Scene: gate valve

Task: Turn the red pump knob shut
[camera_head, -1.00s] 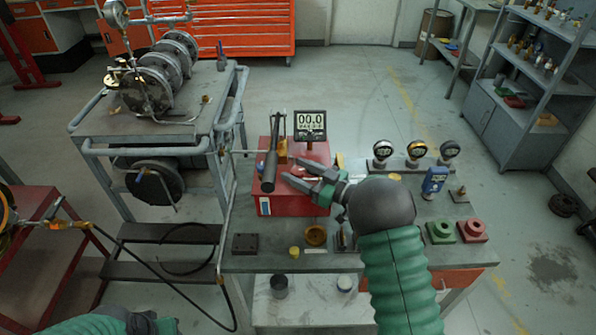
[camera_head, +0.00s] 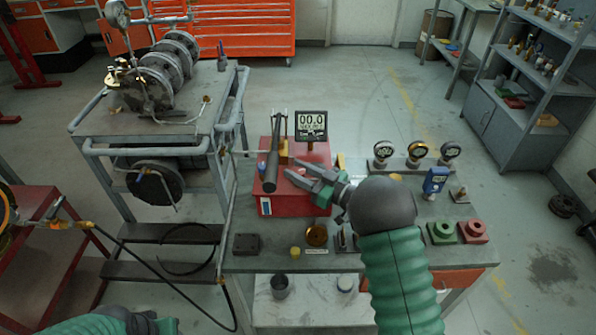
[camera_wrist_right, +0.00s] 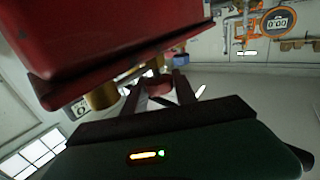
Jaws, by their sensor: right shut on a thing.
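The red pump (camera_head: 285,205) is a red box on the workbench, with a black lever (camera_head: 271,165) and a gauge (camera_head: 311,126) reading 00.0. My right gripper (camera_head: 293,169) reaches over the pump's top from the right. In the right wrist view the red knob (camera_wrist_right: 158,87) sits between its two dark fingers, beside a brass fitting (camera_wrist_right: 101,97) under the red body (camera_wrist_right: 120,40). The gripper is shut on the knob.
Several dial gauges (camera_head: 419,151) stand on the bench right of my right gripper. Green (camera_head: 441,232) and red (camera_head: 472,231) blocks lie at its right front. A dark block (camera_head: 247,244) and a brass disc (camera_head: 317,235) lie in front of the pump. A cart (camera_head: 150,115) stands left.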

